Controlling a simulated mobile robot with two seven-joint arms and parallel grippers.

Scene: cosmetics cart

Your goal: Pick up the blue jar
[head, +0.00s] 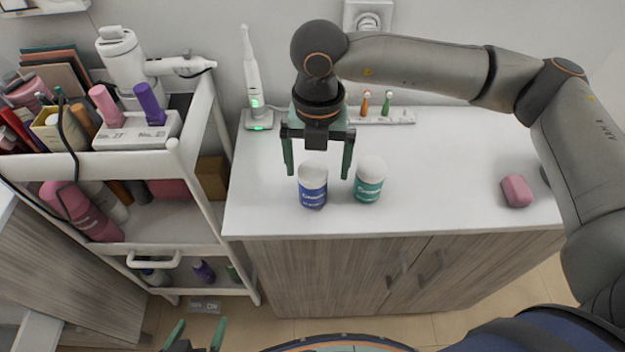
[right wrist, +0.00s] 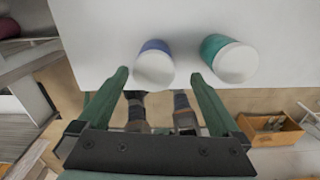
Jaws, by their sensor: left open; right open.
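The blue jar (head: 313,194), with a white lid, stands upright on the white countertop (head: 445,160) near its front edge. A green jar (head: 368,187) with a white lid stands just to its right. My right gripper (head: 318,172) is open above and behind the blue jar, its fingers pointing down on either side of it in the picture. In the right wrist view the blue jar (right wrist: 155,62) shows between and beyond the open fingertips, and the green jar (right wrist: 228,58) lies right of the right finger. My left gripper (head: 198,335) is open and empty at the bottom left, below the counter.
A pink soap-like block (head: 517,191) lies at the counter's right. An electric toothbrush (head: 253,85) stands at the back left, and a holder with small brushes (head: 380,117) at the back. A white cart (head: 190,160) with cosmetics stands left of the counter.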

